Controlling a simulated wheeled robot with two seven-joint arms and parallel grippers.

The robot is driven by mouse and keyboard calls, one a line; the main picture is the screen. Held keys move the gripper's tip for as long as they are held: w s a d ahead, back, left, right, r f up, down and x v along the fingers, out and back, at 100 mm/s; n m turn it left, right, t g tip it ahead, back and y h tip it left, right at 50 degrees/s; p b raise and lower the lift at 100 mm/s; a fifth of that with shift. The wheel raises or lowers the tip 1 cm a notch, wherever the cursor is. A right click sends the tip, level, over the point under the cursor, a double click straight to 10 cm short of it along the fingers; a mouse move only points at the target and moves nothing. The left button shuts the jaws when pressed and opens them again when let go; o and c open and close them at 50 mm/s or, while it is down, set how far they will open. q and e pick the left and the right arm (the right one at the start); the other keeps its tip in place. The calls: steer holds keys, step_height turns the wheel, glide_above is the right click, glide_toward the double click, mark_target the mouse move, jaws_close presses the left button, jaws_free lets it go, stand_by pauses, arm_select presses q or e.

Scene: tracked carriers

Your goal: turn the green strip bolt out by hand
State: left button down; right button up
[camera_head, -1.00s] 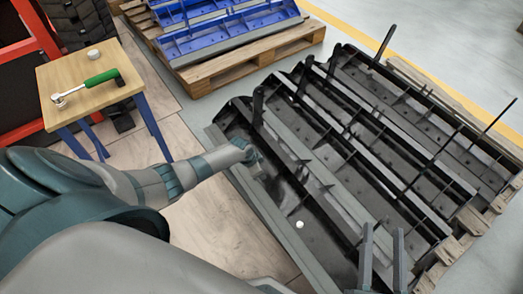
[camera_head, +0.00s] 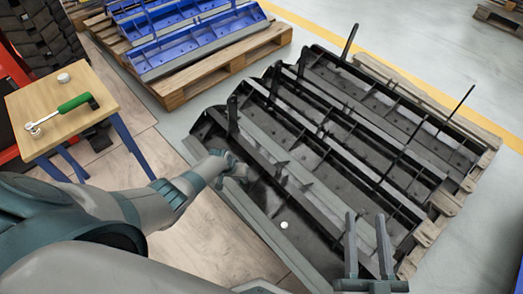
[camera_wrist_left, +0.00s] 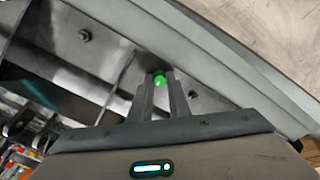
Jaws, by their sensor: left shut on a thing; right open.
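The green strip bolt (camera_wrist_left: 160,80) shows in the left wrist view as a small bright green head against a dark metal plate. My left gripper (camera_wrist_left: 161,88) is shut on it, with the two fingertips at its sides. In the head view my left gripper (camera_head: 238,174) reaches down at the near left part of the black carrier (camera_head: 262,192), and the bolt is hidden there. My right gripper (camera_head: 366,217) is open and empty, with its fingers pointing up in the picture near the carrier's near right part.
A small wooden table (camera_head: 75,122) at the left bears a green-handled ratchet (camera_head: 62,109) and a white round object (camera_head: 64,77). Blue carriers (camera_head: 195,38) lie on a pallet behind. Thin rods rise from the black carriers. A white ball-like spot (camera_head: 284,225) shows near my left gripper.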

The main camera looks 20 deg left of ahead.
arm_select(q)
steer(key=shift+r+n+p, duration=0.15)
steer(key=shift+n+p, duration=0.3)
steer(key=shift+n, duration=0.45)
steer(key=n, duration=0.2)
steer(key=shift+n+p, duration=0.3)
steer(key=shift+p, duration=0.1)
steer(key=n, duration=0.3)
steer(key=shift+w+p, duration=0.1)
steer(key=shift+p, duration=0.2)
steer(key=shift+n, duration=1.2)
steer(key=c, duration=1.8)
jaws_free()
